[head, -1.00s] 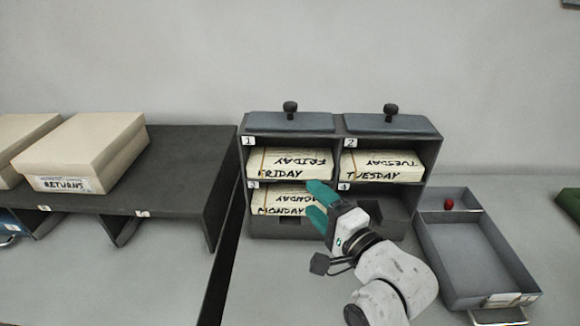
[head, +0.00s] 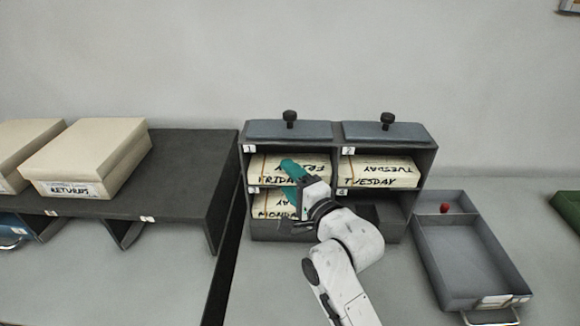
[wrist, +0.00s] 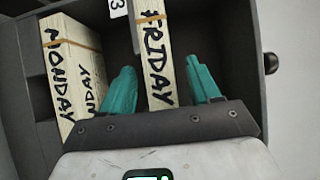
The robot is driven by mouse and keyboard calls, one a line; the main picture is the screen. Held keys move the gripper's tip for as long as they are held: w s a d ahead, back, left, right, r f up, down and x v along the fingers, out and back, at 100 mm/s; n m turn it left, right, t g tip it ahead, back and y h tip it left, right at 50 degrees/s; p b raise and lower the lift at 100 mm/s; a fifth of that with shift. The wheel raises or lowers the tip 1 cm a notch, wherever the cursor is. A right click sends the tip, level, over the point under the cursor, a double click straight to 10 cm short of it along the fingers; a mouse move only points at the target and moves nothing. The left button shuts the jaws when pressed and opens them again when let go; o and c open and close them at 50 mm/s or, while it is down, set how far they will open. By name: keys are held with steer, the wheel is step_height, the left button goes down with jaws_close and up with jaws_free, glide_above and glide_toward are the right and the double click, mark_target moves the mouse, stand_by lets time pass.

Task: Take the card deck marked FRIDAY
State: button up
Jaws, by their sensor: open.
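The FRIDAY deck (head: 266,170) is a cream card block with a band around it, lying in compartment 1, upper left of the grey rack. My gripper (head: 289,168) has teal fingers and is open in front of it, covering part of its lettering. In the wrist view the FRIDAY deck (wrist: 157,60) stands between the two spread fingers of my gripper (wrist: 161,72), with a gap visible on each side. I cannot tell how deep the fingers reach along it.
The MONDAY deck (head: 268,204) lies below in compartment 3 and the TUESDAY deck (head: 378,173) in compartment 2. Compartment 4 looks empty. Black-knobbed lids (head: 290,130) top the rack. A grey open tray (head: 470,260) stands right; a dark shelf (head: 185,180) with a RETURNS box (head: 90,157) stands left.

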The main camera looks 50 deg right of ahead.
jaws_close()
stand_by(0.5)
steer(key=shift+r, duration=0.15)
